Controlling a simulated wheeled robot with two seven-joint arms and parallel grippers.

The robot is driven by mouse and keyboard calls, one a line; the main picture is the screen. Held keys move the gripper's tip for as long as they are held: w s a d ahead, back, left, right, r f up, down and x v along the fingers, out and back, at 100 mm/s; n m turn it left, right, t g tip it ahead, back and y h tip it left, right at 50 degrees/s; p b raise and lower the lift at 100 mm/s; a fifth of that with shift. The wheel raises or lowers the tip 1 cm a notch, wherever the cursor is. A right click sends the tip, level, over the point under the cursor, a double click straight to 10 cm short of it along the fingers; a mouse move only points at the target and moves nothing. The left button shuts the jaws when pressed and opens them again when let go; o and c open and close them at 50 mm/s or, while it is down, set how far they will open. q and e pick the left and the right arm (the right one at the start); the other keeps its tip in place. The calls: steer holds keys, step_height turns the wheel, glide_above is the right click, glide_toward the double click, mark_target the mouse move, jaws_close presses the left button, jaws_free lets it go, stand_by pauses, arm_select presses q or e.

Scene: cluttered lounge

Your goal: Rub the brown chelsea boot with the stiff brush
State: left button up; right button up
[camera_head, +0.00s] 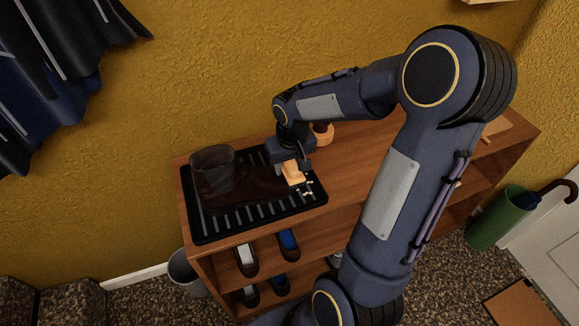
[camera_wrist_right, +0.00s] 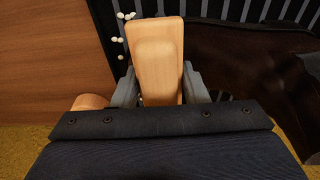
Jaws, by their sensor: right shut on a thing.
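The brown chelsea boot (camera_head: 222,178) stands on a black ribbed tray (camera_head: 203,226) at the left end of the wooden shelf unit. Its toe points right, and its dark leather also shows in the right wrist view (camera_wrist_right: 258,60). My right gripper (camera_head: 292,164) is shut on the stiff brush (camera_head: 293,174), a pale wooden block, over the tray beside the boot's toe end. The brush (camera_wrist_right: 157,60) sits between the fingers in the wrist view. Its bristles are hidden, and I cannot tell whether it touches the boot. My left gripper is out of view.
Several small white pellets (camera_head: 306,188) lie on the tray near the brush. A round wooden object (camera_head: 323,134) stands behind my right gripper. Shoes (camera_head: 246,260) sit on the shelves below. A green umbrella bin (camera_head: 499,219) stands at the right.

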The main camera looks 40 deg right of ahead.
steer(key=shift+w+r+p, duration=0.1)
steer(key=shift+r+p, duration=0.2)
steer(key=shift+r, duration=0.25)
steer(key=shift+r+p, duration=0.6)
steer(key=shift+r, duration=0.25)
steer(key=shift+r+p, duration=1.15)
steer(key=shift+r, duration=0.3)
